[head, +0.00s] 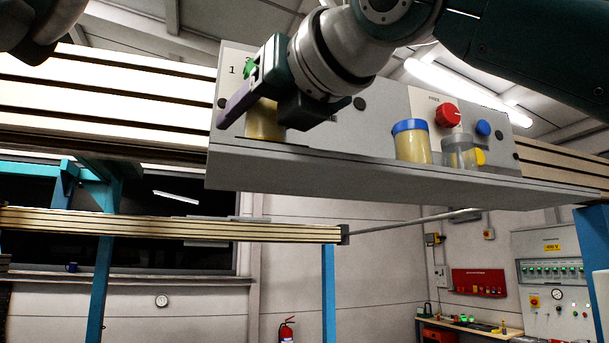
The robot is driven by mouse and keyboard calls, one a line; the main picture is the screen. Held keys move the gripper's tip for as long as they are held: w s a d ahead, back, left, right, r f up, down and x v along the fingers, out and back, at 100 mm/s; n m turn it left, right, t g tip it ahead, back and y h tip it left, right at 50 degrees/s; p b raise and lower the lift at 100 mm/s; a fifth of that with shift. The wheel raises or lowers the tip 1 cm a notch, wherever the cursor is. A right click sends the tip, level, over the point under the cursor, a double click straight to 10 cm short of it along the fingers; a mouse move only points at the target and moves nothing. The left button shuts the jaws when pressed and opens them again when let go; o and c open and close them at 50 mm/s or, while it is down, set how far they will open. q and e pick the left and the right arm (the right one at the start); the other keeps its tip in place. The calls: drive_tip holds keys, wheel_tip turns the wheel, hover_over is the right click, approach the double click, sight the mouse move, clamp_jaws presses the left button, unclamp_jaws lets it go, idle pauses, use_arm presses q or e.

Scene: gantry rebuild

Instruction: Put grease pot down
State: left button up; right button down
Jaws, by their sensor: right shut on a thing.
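My right gripper (270,112) comes in from the top right and is shut on a pot with yellow contents, the grease pot (263,125). One purple finger is on its left and a dark finger is on its right. The fingers and wrist hide the pot's upper part. The pot is upright at the left end of the ledge (330,165) of a grey panel, near a mark "1". I cannot tell whether its base touches the ledge. Part of my left arm shows at the top left; its gripper is out of view.
A yellow pot with a blue lid (412,145) and a clear jar (460,152) stand on the ledge to the right. A red knob (447,115) and a blue button (483,128) are on the panel behind. The ledge between the held pot and the blue-lidded pot is clear.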

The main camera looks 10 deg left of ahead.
use_arm(q)
drive_tip(key=shift+d, duration=0.1)
use_arm(e)
drive_tip(key=shift+r, duration=0.1)
drive_tip(key=shift+f, duration=0.3)
drive_tip(key=shift+c, duration=1.4)
unclamp_jaws()
